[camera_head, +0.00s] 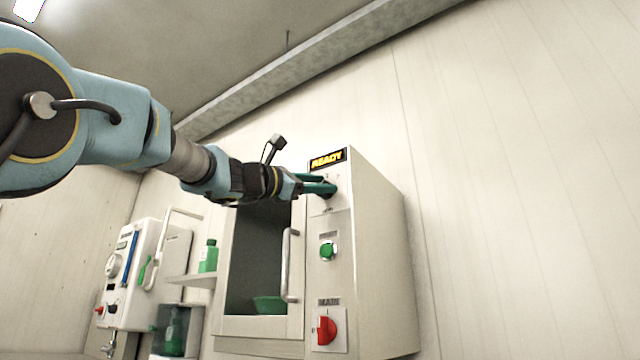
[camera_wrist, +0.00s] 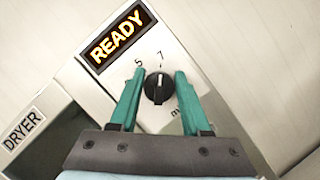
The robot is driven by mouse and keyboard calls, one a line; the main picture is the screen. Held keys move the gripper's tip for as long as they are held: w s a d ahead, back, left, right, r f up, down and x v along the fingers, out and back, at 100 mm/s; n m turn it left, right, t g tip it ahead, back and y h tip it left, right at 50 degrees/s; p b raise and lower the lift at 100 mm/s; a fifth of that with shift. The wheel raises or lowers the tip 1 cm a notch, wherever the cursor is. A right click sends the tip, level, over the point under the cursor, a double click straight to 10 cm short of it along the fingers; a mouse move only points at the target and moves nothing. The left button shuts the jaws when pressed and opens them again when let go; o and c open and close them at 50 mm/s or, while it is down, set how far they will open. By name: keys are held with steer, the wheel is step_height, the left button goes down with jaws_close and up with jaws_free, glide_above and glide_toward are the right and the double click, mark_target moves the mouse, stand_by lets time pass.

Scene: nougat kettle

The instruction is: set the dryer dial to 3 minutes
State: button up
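The dryer (camera_head: 372,240) is a pale box on the wall with a lit READY display (camera_head: 327,160). Its minutes dial (camera_wrist: 158,88) is a round black knob below the display, with a white pointer mark directed up, close to the printed 7. A 5 is printed left of the 7; I cannot see a 3. My gripper (camera_wrist: 159,76) has its green fingers apart, one on each side of the dial, with narrow gaps showing. In the head view my gripper (camera_head: 333,187) is at the upper panel and mostly hides the dial.
Below the dial are a green button (camera_head: 328,251) and a red main switch (camera_head: 327,330). The dryer door handle (camera_head: 290,265) stands out to their left, with a green tray (camera_head: 268,305) behind it. A green bottle (camera_head: 208,257) stands on a shelf further left.

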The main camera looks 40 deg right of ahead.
jaws_close()
steer(key=shift+f+n+b, duration=0.1)
steer(key=shift+n+b, duration=0.2)
steer(key=shift+b, duration=0.1)
steer(key=shift+w+a+n+t+y+b, duration=0.15)
steer(key=shift+n+t+y+b, duration=0.3)
steer(key=shift+n+t, duration=2.55)
steer(key=shift+w+d+n+t+y+b, duration=0.2)
steer(key=shift+n+t+y, duration=0.55)
steer(key=shift+n, duration=4.4)
steer(key=shift+w+a+n+t+y+b, duration=0.15)
steer(key=shift+n+t+y+b, duration=0.2)
steer(key=shift+n+t, duration=2.75)
steer(key=n+g, duration=0.2)
steer(key=shift+n, duration=0.35)
